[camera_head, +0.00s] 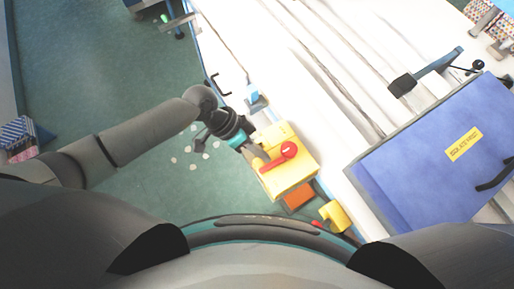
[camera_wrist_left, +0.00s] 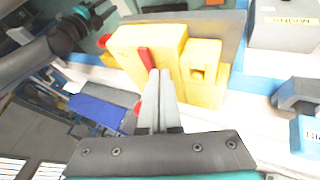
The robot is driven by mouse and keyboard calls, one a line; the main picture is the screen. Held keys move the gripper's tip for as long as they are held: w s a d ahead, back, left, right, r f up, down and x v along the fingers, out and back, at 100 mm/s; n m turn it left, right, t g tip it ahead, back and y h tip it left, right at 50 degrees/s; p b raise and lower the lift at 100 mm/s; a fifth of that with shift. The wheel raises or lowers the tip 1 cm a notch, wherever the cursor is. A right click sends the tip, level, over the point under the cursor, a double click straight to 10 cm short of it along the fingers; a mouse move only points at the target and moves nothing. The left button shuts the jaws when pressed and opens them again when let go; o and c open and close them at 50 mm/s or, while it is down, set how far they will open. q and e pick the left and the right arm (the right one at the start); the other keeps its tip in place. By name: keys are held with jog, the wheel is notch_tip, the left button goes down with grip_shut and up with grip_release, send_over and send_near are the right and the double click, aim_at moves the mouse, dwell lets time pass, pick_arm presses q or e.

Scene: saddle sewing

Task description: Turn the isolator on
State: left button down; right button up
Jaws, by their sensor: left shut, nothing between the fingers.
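The isolator is a yellow box (camera_head: 291,177) with a red rotary handle (camera_head: 288,150) on its face, at the bench edge. In the head view the handle's lever slants down and left from its round hub. My left gripper (camera_head: 254,151) is shut and empty, its fingers close beside the box and the lever. In the left wrist view the shut fingers (camera_wrist_left: 160,82) point at the red handle (camera_wrist_left: 147,58) on the yellow box (camera_wrist_left: 152,40); I cannot tell whether they touch. A dark gripper, apparently my right one (camera_wrist_left: 97,14), shows small at upper left; its jaws are unclear.
A smaller yellow part (camera_head: 336,215) and an orange block (camera_head: 298,197) lie below the box. A blue panel with a yellow label (camera_head: 463,144) is at the right. White machine rails (camera_head: 322,75) run behind. The green floor (camera_head: 110,90) at left is mostly clear.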

dwell(0.5)
pick_arm(q)
jog(key=v, duration=1.5)
jog(key=w+a+f+n+t+y+b, duration=0.1)
jog(key=w+a+f+n+t+b, duration=0.2)
jog(key=f, duration=0.9)
jog(key=w+a+f+n+t+y+b, duration=0.2)
jog(key=w+a+f+n, duration=0.2)
jog(key=f, duration=0.8)
jog(key=s+a+f+n+y+b, duration=0.1)
jog(key=s+a+f+b, duration=0.1)
jog(key=s+f, duration=0.45)
jog(key=s+a+f+n+y+b, duration=0.15)
jog(key=s+f, duration=0.25)
jog(key=f, duration=0.5)
jog(key=s+d+f+g+y+b, duration=0.1)
jog(key=s+f, duration=0.5)
jog(key=s, duration=0.5)
jog(key=s+f+g+b, duration=0.1)
jog(key=s+f, duration=0.5)
jog(key=s, duration=0.6)
jog(key=shift+d+y+b, duration=0.35)
jog(key=shift+d+b, duration=0.05)
jog(key=shift+b, duration=0.3)
